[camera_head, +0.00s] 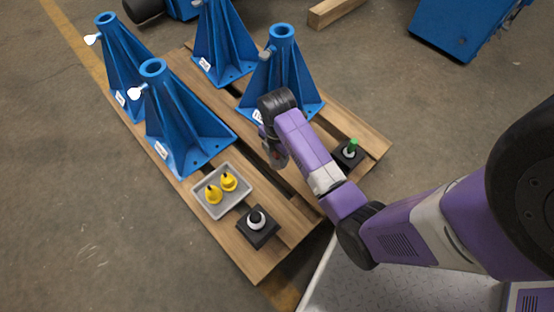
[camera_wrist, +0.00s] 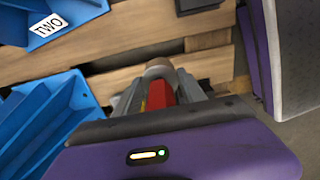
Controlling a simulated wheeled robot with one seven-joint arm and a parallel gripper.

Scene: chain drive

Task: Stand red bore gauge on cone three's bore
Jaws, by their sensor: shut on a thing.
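My gripper (camera_wrist: 160,100) is shut on the red bore gauge (camera_wrist: 160,94), which shows between the fingers in the wrist view, with a rounded grey-brown piece just beyond it. In the head view my gripper (camera_head: 275,158) hangs over the pallet in front of the right-hand blue cone (camera_head: 282,75). Other blue cones stand at the back (camera_head: 222,45), front left (camera_head: 180,120) and far left (camera_head: 122,65), with open bores on top. Their labels are too small to read there, so I cannot tell which is cone three. A blue part labelled TWO (camera_wrist: 48,26) shows in the wrist view.
The wooden pallet (camera_head: 250,262) carries a grey tray (camera_head: 209,212) with two yellow pieces, a black block with a dark-and-white piece (camera_head: 257,227), and a black block with a green-topped piece (camera_head: 349,152). Small white-ended handles project from the left cones. Concrete floor lies clear at left.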

